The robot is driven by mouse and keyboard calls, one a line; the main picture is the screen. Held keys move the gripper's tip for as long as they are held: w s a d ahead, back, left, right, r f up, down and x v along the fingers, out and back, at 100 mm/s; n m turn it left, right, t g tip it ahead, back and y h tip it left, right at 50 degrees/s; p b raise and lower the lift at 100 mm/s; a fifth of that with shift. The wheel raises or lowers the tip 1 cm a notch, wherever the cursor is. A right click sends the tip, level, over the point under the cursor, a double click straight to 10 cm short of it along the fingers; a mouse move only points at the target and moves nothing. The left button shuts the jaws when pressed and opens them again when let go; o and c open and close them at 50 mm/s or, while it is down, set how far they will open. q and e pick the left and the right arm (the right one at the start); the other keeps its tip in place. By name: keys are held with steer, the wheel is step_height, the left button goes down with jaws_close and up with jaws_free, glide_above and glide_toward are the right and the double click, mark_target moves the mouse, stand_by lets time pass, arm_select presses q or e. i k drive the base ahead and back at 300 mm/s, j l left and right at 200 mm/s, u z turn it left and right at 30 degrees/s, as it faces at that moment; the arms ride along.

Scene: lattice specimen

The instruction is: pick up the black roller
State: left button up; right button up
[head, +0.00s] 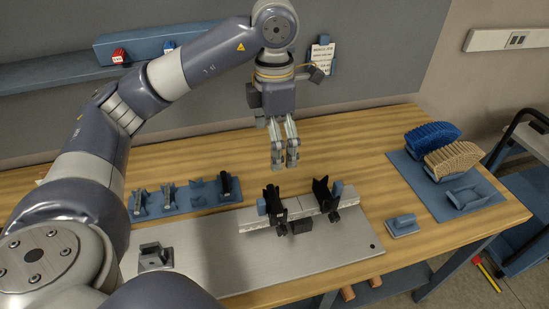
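A small black cylindrical piece (226,183), which looks like the black roller, lies in the right end of a blue rack (190,208) on the wooden table. It is small in view, so I cannot be sure of its identity. My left gripper (285,163) points down above the table, right of and behind the rack, apart from the black piece. No object shows between its fingers. Their gap looks narrow from this angle, and I cannot tell whether they are open or shut. My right gripper is not in view.
A metal plate (215,262) carries a fixture (302,222) with upright black parts. A grey block (155,257) is at its left. Bare wood lies behind the rack.

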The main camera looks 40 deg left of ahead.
mark_target(225, 183)
steer(key=u, duration=1.5)
